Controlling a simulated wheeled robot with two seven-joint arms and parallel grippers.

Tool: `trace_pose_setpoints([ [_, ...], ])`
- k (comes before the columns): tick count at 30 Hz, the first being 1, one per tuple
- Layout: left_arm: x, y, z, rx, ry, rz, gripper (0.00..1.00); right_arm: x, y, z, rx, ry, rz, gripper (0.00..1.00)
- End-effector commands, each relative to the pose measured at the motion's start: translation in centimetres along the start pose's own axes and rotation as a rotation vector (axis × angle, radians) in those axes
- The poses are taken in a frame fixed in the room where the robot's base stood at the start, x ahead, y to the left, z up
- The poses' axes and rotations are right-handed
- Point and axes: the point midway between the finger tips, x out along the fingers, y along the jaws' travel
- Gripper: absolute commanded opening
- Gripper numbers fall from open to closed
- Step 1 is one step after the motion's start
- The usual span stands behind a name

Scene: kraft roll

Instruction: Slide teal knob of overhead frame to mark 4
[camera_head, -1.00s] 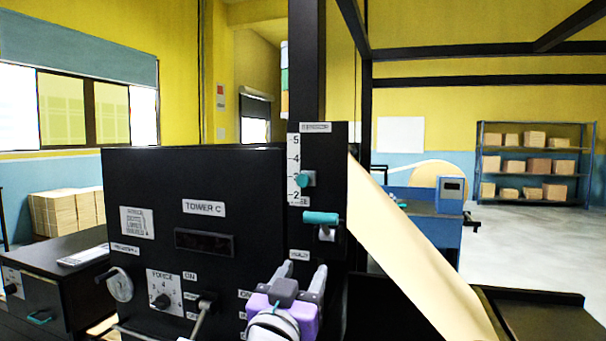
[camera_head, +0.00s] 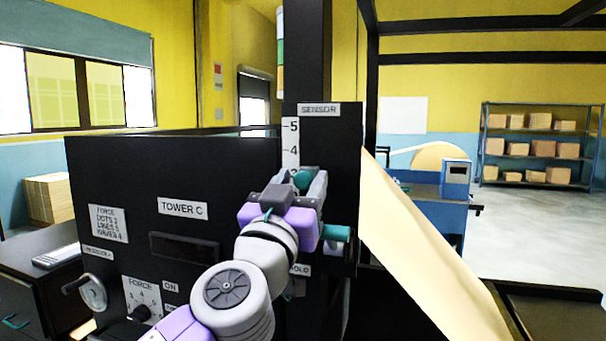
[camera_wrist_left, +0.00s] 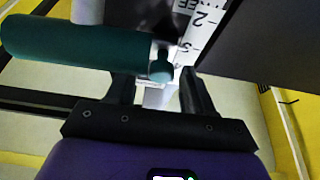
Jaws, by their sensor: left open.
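The teal knob (camera_head: 302,180) sits on the upright number scale (camera_head: 290,150) of the black SENSOR panel, close to the 3 mark and below the 4. My left gripper (camera_head: 300,184) is open at the knob, with its fingertips around it and partly hiding it and the lower scale. In the left wrist view the knob (camera_wrist_left: 160,68) shows between the spread fingertips (camera_wrist_left: 160,85), beside the 3 mark. I cannot tell whether a finger touches it. My right gripper is not in view.
A teal bar handle (camera_head: 337,233) sticks out just below and right of my left gripper; it looms large in the left wrist view (camera_wrist_left: 75,45). The black TOWER C cabinet (camera_head: 130,170) stands left. A tan paper web (camera_head: 420,250) slopes down at right.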

Motion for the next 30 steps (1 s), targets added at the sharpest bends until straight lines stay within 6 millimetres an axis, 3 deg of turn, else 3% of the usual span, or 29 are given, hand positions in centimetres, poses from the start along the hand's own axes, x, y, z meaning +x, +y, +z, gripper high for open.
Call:
trace_pose_setpoints([
  [6, 1.6, -0.1, 0.0, -0.001, 0.000, -0.001, 0.52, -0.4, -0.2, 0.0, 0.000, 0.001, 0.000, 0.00],
  [14, 1.7, 0.0, 0.0, 0.000, 0.000, -0.001, 0.52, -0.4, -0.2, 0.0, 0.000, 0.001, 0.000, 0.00],
  [24, 1.7, -0.1, 0.0, 0.000, 0.000, -0.001, 0.03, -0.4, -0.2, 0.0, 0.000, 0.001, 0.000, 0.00],
  [30, 1.7, -0.1, 0.0, 0.000, 0.001, -0.002, 0.00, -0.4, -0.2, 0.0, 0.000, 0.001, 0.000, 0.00],
])
